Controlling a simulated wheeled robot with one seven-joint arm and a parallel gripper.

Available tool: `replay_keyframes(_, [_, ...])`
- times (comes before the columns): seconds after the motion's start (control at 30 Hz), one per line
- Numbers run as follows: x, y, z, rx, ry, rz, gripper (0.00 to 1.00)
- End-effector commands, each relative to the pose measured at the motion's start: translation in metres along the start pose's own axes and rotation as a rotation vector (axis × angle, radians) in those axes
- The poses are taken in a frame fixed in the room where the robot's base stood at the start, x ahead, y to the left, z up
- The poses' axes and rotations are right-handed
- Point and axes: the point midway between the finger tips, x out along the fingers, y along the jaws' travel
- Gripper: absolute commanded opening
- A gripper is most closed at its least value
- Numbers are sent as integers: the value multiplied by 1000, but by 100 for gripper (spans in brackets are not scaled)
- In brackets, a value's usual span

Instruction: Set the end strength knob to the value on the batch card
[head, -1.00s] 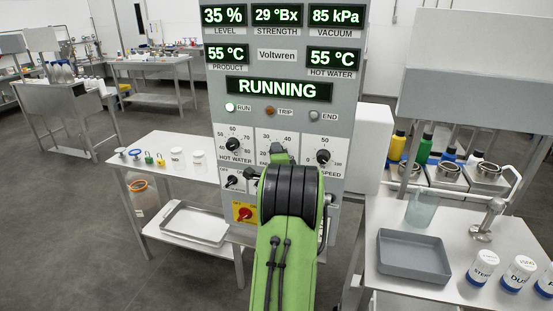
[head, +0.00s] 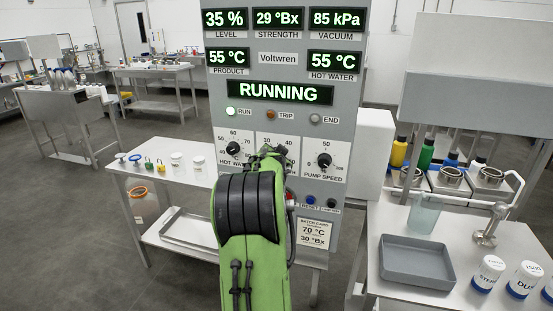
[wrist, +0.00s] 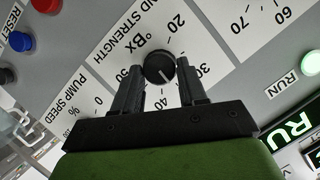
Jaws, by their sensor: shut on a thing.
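The end strength knob (wrist: 157,67) is a black round knob with a white pointer line, on a white °Bx dial in the wrist view. My gripper (wrist: 158,88) is shut on this knob, one dark finger on each side. The pointer slants down and to the right in that view, between the fingers. I cannot read its exact value, as fingers partly cover the numbers. In the head view my green arm hides most of this dial. The batch card (head: 313,233) reads 70 °C and 30 °Bx. The display shows strength 29 °Bx (head: 277,20).
The hot water knob (head: 233,148) is left of my arm and the pump speed knob (head: 324,160) right. Red and blue buttons (wrist: 20,41) sit near the dial. A side table (head: 150,180) stands left; a bench with a grey tray (head: 415,262) stands right.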

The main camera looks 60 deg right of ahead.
Motion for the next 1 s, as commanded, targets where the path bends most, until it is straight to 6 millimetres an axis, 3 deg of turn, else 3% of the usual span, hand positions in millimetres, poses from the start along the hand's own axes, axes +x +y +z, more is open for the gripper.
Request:
replay_keyframes(0.6, [1, -6, 4, -507, -5, 210, 11])
replay_keyframes(1.0, [2, -6, 5, -678, -6, 282, 11])
